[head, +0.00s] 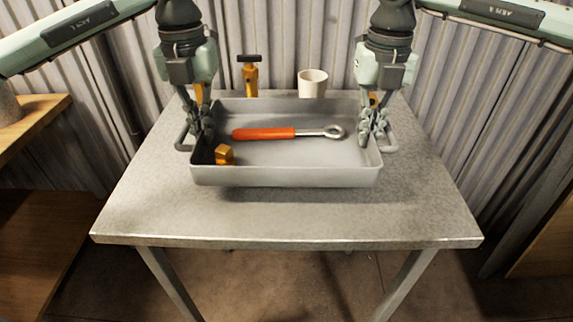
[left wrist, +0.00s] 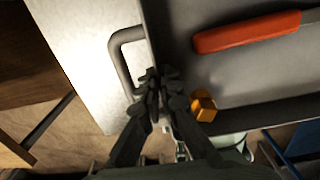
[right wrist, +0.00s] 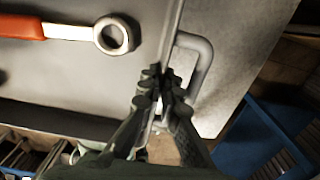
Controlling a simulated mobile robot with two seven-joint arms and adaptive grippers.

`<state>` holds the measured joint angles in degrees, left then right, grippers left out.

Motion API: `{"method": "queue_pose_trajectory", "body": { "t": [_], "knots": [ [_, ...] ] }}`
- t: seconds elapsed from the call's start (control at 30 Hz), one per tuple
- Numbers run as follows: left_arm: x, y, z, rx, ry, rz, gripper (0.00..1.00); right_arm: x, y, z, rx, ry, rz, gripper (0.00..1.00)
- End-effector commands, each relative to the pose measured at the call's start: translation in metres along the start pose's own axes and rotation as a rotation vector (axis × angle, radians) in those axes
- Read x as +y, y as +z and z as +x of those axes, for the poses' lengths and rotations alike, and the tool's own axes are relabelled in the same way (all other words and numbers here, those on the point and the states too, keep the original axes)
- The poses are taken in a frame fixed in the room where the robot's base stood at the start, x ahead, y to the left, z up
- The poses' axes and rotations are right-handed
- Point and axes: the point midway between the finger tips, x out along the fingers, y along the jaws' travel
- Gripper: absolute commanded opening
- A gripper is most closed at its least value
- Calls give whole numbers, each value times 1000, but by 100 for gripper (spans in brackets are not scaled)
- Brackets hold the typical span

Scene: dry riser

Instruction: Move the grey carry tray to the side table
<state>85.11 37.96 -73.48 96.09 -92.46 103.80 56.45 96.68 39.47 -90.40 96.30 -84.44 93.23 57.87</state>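The grey carry tray (head: 285,176) is level over the middle of the metal-topped table (head: 290,222); I cannot tell whether it touches the top. An orange-handled wrench (head: 275,133) and a small orange block (head: 224,154) lie in it. My left gripper (head: 207,136) is at the tray's left wall, its fingers closed at the rim beside the left handle (left wrist: 118,55). My right gripper (head: 372,134) is likewise closed at the right rim beside the right handle (right wrist: 203,65). The fingers hide the exact contact. I cannot tell which wooden surface is the side table.
A white cup (head: 312,83) and an orange tool with a black T-handle (head: 250,78) stand behind the tray. A wooden surface (head: 38,122) is at the left, another (head: 545,245) at lower right. Corrugated wall stands behind. The table's front strip is clear.

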Motion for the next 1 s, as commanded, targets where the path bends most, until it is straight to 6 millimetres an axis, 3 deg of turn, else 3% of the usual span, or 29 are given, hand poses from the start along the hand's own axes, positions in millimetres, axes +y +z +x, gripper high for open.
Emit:
{"method": "queue_pose_trajectory", "body": {
  "t": [0.27, 0.87, 1.0],
  "knots": [
    [3, 1, 8, 0, 5, -5, 0, -3, 1, 8, 0, -6, 5, 0],
    [3, 1, 52, 0, 5, -5, 0, -3, 1, 52, 0, -6, 5, 0],
    [2, 0, 48, 1, 5, -4, 18, -3, 0, 48, 1, -5, 4, 18]
  ]
}}
